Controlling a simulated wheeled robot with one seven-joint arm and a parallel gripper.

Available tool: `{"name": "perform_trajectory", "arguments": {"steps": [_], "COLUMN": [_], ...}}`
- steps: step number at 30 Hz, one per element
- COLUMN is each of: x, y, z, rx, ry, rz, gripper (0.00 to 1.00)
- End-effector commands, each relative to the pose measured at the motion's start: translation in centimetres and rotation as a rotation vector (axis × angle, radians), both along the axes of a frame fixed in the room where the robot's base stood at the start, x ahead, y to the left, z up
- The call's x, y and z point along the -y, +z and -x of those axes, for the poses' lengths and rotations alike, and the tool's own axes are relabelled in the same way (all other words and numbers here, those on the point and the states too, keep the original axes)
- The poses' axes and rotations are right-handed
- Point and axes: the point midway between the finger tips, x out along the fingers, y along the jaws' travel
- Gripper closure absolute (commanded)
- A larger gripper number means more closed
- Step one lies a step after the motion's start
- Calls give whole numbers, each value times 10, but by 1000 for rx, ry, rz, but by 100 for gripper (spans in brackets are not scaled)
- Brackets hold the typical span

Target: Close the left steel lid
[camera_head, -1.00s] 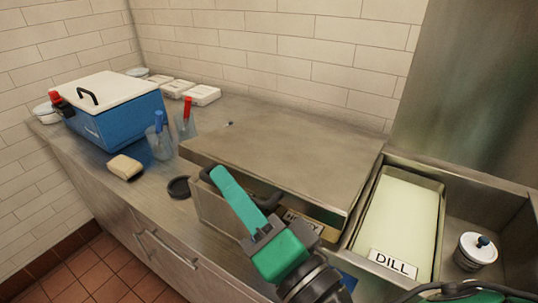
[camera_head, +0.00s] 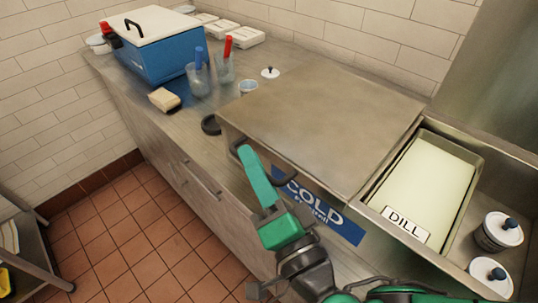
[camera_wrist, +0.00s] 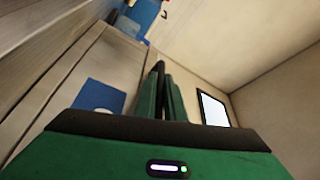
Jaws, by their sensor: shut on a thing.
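The left steel lid (camera_head: 320,125) is a broad flat grey sheet over the left bay of the counter unit in the head view. It lies level, with no gap showing along its front edge. A dark bar handle (camera_head: 284,178) runs along that front edge. My gripper (camera_head: 246,154) is shut on the handle near its left end, and its green fingers partly hide it. In the wrist view the fingers (camera_wrist: 168,98) are close together around a dark bar. What lies under the lid is hidden.
Right of the lid is an open bay with a pale tray (camera_head: 425,185) labelled DILL and white-lidded jars (camera_head: 497,231). Left are a blue cooler (camera_head: 165,50), cups with red and blue handles and a sponge (camera_head: 164,99). Floor in front is clear.

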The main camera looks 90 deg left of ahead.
Motion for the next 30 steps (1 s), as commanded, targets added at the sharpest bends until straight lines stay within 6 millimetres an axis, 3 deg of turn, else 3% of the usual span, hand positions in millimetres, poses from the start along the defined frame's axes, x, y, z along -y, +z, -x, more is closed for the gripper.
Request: {"name": "perform_trajectory", "arguments": {"steps": [13, 14, 15, 30], "x": [1, 1, 1, 0], "y": [-12, -12, -12, -7], "z": [1, 1, 1, 1], "rx": [11, 11, 10, 7], "ry": [4, 4, 4, 1], "rz": [17, 17, 17, 9], "gripper": [100, 88, 83, 83]}}
